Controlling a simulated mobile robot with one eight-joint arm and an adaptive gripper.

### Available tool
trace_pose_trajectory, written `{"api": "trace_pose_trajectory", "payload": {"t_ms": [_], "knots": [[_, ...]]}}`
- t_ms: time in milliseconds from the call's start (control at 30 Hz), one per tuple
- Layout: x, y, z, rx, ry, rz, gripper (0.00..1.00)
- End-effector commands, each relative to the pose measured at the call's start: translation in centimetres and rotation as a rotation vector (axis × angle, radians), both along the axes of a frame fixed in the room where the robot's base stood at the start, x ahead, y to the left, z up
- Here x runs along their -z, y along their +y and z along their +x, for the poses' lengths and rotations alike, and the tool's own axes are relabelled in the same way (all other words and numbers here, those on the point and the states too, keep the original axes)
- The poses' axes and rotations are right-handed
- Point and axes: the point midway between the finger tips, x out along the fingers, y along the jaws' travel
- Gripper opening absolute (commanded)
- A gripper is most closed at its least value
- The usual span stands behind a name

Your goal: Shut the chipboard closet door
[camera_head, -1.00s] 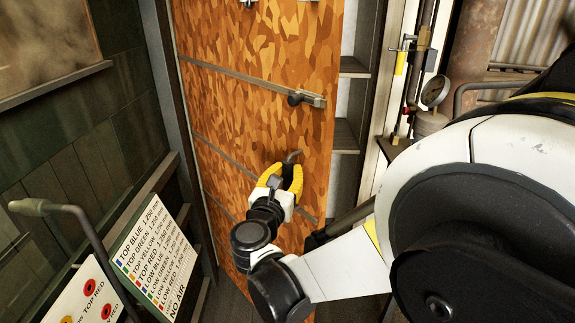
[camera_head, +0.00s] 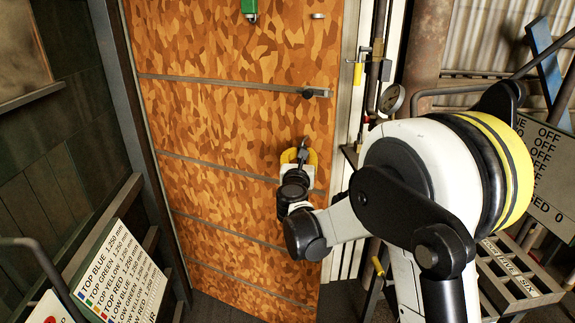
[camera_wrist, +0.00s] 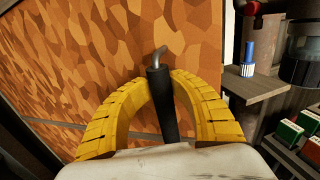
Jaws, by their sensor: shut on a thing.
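The chipboard closet door (camera_head: 230,125), mottled orange and brown with thin grey cross strips, stands upright in the head view. Its right edge lies close beside the pale frame post (camera_head: 352,100); I cannot tell whether a narrow gap remains. My gripper (camera_head: 299,157), with yellow ribbed fingers, is in front of the door's right half. In the wrist view, the fingers (camera_wrist: 162,85) are shut around the black grip, one on each side.
A lettered sign board (camera_head: 115,275) and a bent rail (camera_head: 45,265) stand at lower left. A gauge (camera_head: 392,99) and pipes are right of the door. The wrist view shows a small shelf (camera_wrist: 255,84) with a blue-capped item (camera_wrist: 248,62) and several boxes (camera_wrist: 290,135).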

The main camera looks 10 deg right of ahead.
Motion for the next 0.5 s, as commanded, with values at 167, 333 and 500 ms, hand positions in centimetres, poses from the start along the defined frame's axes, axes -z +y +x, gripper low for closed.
{"api": "trace_pose_trajectory", "payload": {"t_ms": [167, 333, 500], "knots": [[0.0, -3.0, 4.4, 0.003, 0.000, 0.000, 0.00], [0.0, -4.7, 7.2, 0.003, 0.000, 0.000, 0.00], [0.0, -5.5, 8.3, 0.002, 0.000, 0.000, 0.00]]}}
